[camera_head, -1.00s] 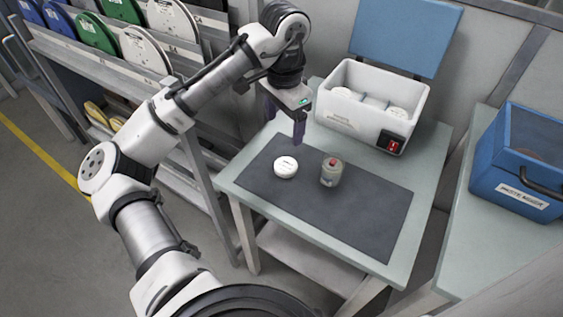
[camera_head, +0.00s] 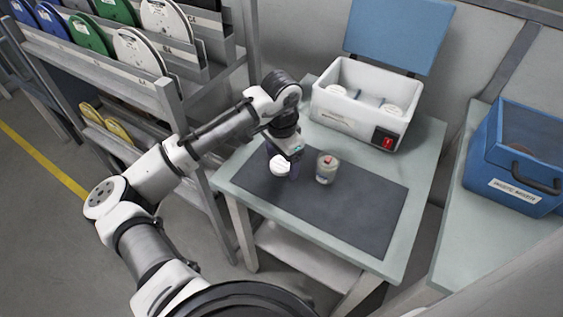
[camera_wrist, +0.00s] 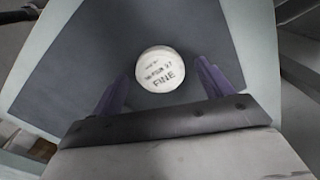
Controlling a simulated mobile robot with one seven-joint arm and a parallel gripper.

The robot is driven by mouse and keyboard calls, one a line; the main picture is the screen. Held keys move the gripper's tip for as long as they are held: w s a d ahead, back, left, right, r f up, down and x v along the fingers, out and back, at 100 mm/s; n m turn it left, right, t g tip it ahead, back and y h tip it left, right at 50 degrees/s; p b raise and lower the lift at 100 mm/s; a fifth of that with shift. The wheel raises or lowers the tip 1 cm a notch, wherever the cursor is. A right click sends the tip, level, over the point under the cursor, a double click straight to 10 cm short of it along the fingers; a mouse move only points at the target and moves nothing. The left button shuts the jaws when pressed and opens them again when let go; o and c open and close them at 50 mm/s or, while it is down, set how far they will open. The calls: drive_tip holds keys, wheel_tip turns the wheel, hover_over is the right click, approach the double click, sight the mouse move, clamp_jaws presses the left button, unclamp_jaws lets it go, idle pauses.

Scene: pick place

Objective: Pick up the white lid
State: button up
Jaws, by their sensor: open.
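The white lid (camera_head: 280,166) is a small round disc lying on the dark mat (camera_head: 330,211). In the wrist view the lid (camera_wrist: 160,69) shows printed text with the word "FINE". My gripper (camera_head: 282,165) is lowered over the lid in the head view, partly covering it. In the wrist view my gripper (camera_wrist: 160,84) is open, with a purple finger on each side of the lid's near edge. Whether the fingers touch the lid or the mat cannot be told.
A small jar (camera_head: 326,168) with a red mark on top stands just right of the lid. A white box (camera_head: 352,121) with a red switch and an open blue lid (camera_head: 398,36) stands at the back. A blue bin (camera_head: 515,165) is at right. The front of the mat is clear.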

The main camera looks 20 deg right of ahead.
drive_tip(key=shift+f, duration=0.1)
drive_tip(key=shift+c, duration=0.3)
drive_tip(key=c, duration=1)
